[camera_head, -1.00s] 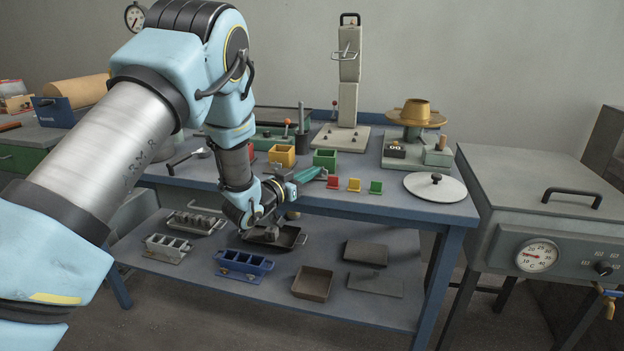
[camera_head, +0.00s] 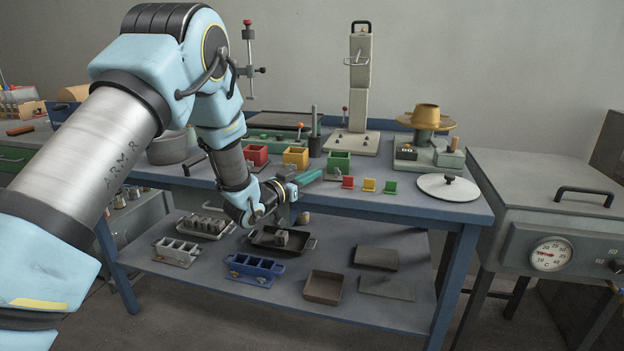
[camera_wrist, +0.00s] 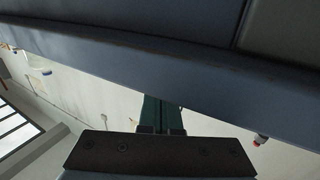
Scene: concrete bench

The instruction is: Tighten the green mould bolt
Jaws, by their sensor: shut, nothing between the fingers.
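The green mould (camera_head: 338,163), an open-topped cube, stands on the blue bench right of the yellow mould (camera_head: 296,157) and the red mould (camera_head: 255,154). Its bolt is too small to make out. My gripper (camera_head: 314,175) is at the bench's front edge, left of and nearer than the green mould, with its green fingers pointing right and slightly up. The fingers look apart from the mould. In the wrist view my gripper (camera_wrist: 163,100) has its green fingers together and empty, below a blue-grey bench edge; no mould shows there.
Small red (camera_head: 348,183), yellow (camera_head: 369,185) and green (camera_head: 390,187) pieces stand along the front edge. A round lid (camera_head: 447,188) lies to the right. The lower shelf (camera_head: 215,285) holds trays and gang moulds. A grey cabinet with a dial (camera_head: 552,253) stands right.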

